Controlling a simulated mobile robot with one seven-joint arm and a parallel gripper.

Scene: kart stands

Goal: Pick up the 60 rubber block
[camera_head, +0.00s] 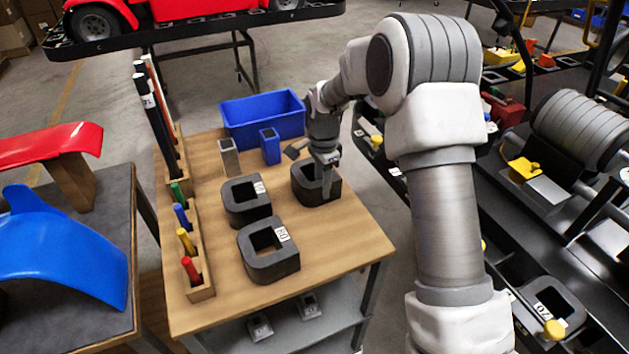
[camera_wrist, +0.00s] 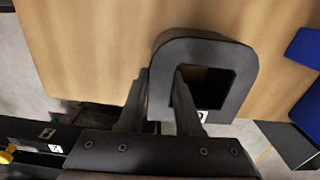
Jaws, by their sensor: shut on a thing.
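A dark grey, hollow rubber block (camera_head: 302,190) sits at the right edge of the wooden table. My gripper (camera_head: 326,186) reaches down onto its right side. In the wrist view my gripper (camera_wrist: 163,74) is shut on one wall of this block (camera_wrist: 240,62), with one finger outside the wall and the other in the opening. A white label (camera_wrist: 202,116) is partly hidden by a finger, and its number cannot be read. Two similar blocks stand to the left: a front one (camera_head: 285,265), whose small label seems to read 60 turned over, and a rear one (camera_head: 240,212), whose label is unclear.
A blue bin (camera_head: 262,120), a blue holder (camera_head: 270,148) and a grey holder (camera_head: 229,158) stand at the back of the table. A wooden rack (camera_head: 200,290) with coloured handles lines the left edge. The table's front right (camera_head: 335,255) is clear. A dark kart stand is at right.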

